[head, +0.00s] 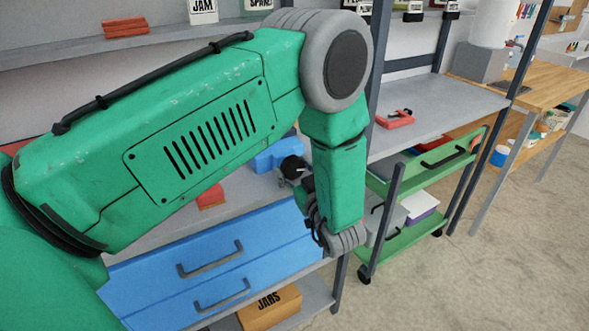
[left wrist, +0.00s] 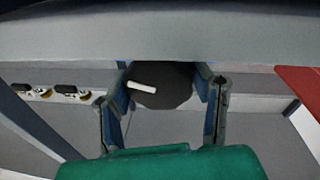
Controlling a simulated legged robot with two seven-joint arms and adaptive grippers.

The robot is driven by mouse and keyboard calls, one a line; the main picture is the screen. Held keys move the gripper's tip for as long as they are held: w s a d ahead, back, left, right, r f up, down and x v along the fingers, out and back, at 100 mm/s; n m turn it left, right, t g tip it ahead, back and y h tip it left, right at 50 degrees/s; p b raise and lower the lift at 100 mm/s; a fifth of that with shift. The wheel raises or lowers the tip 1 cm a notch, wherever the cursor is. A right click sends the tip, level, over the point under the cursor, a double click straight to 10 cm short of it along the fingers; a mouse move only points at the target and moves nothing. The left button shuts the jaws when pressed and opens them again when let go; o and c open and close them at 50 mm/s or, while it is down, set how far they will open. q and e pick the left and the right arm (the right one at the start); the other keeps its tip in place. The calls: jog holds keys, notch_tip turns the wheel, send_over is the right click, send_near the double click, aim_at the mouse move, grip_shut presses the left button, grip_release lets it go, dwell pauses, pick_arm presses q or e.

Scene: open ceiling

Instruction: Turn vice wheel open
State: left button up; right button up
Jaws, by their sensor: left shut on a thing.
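The blue vice (head: 275,154) sits on the grey workbench in the head view, partly hidden behind my green left arm. Its dark round wheel (head: 292,168) faces my left gripper (head: 306,188). In the left wrist view the black wheel (left wrist: 160,92), with a white bar mark on its face, lies between the two fingers of my left gripper (left wrist: 164,84). The fingers close on it from both sides. The mark is tilted slightly down to the right. My right gripper is in neither view.
Blue drawers (head: 215,262) with grey handles are below the bench, over a box marked JARS (head: 270,308). A green cart (head: 428,168) stands to the right. A red tool (head: 395,119) lies on the grey bench behind it. Open floor (head: 500,260) is at right.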

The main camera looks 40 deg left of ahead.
pick_arm(q)
jog(key=shift+f, duration=0.1)
jog(key=o, duration=0.9)
jog(key=shift+w, duration=0.1)
jog(key=shift+w+a+f, duration=0.1)
jog(key=v, duration=1.2)
jog(key=shift+f, duration=0.1)
